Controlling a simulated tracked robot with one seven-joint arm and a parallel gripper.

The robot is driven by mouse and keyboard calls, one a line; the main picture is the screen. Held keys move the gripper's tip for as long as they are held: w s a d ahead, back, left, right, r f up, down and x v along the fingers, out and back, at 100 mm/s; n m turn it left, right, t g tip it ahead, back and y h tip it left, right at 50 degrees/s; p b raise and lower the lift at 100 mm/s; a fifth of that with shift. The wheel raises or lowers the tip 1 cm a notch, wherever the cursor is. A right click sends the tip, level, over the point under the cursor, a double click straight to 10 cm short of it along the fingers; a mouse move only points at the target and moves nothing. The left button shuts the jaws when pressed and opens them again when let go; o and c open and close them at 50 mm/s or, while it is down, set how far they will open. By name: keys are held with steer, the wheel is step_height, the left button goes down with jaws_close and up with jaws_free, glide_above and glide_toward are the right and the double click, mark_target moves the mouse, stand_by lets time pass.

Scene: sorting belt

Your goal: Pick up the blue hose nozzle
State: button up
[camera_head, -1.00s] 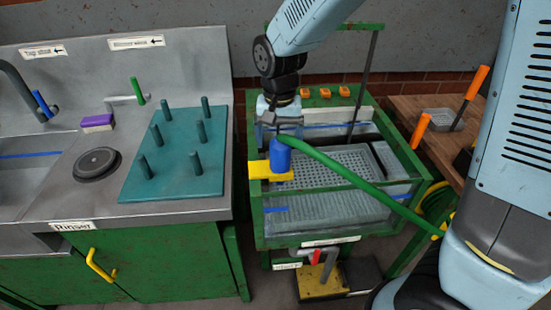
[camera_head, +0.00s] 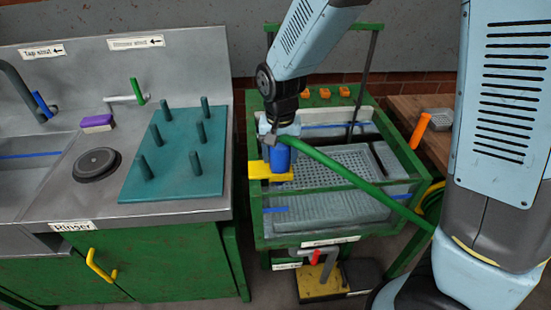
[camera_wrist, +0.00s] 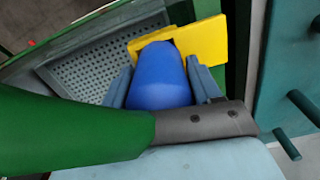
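The blue hose nozzle (camera_head: 280,158) stands upright in the yellow holder (camera_head: 265,170) at the left edge of the green-framed basin. It also shows in the wrist view (camera_wrist: 160,82), with the yellow holder (camera_wrist: 200,42) around its far side. A green hose (camera_head: 350,177) with a grey end piece (camera_wrist: 203,123) joins its top and slopes down to the right. My gripper (camera_head: 281,138) is directly above the nozzle. In the wrist view its two fingers (camera_wrist: 159,70) flank the nozzle closely, with a narrow gap on the right; it looks open. Contact on the left is unclear.
The green basin frame (camera_head: 262,225) holds a grey perforated tray (camera_head: 345,205). To the left, a teal peg board (camera_head: 178,180) with several upright pegs lies on the metal sink counter (camera_head: 60,188). A wooden table (camera_head: 435,150) stands to the right.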

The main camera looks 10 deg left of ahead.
steer(key=c, duration=0.7)
steer(key=shift+r, duration=0.15)
step_height(320, 180, up, 10)
steer(key=shift+f, duration=0.1)
steer(key=o, duration=0.5)
steer(key=c, duration=0.3)
